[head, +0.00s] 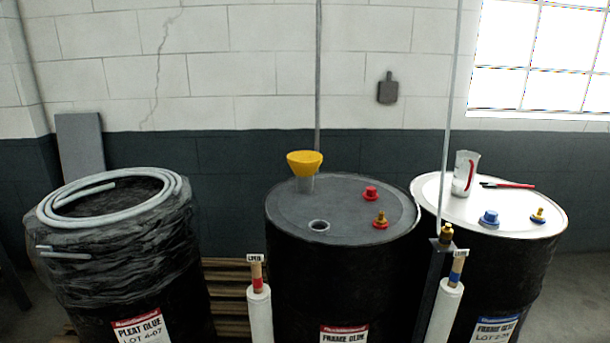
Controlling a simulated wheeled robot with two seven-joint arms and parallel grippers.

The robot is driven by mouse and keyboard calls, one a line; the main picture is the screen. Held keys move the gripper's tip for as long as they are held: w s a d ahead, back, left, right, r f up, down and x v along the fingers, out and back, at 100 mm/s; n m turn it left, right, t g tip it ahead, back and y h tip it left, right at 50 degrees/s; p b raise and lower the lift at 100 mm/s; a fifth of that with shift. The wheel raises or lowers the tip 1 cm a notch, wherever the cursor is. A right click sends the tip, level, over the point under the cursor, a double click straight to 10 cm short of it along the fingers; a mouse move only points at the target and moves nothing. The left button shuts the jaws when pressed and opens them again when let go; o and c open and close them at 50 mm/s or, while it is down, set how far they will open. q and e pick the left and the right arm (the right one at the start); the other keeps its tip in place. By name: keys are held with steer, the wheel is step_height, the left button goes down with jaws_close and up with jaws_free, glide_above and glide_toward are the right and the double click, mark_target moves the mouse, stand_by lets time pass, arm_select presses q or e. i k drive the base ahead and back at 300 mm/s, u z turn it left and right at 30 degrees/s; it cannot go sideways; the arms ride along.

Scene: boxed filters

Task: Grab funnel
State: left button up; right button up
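A yellow funnel (305,160) stands upright on the far left part of the middle drum's grey lid (350,190). Its wide mouth faces up and its lower end sits in a short grey collar (305,184). An open round hole (319,226) is in the lid nearer the front. Neither of my grippers shows in the head view.
A hose-topped drum (110,240) stands left. A white-lidded drum (470,215) with a clear beaker (464,172) stands right. A thin upright pole (450,120) and wrapped rolls (260,312) stand in front.

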mark_target(303, 163)
steer(key=u, duration=1)
steer(key=i, duration=0.95)
steer(key=z, duration=0.3)
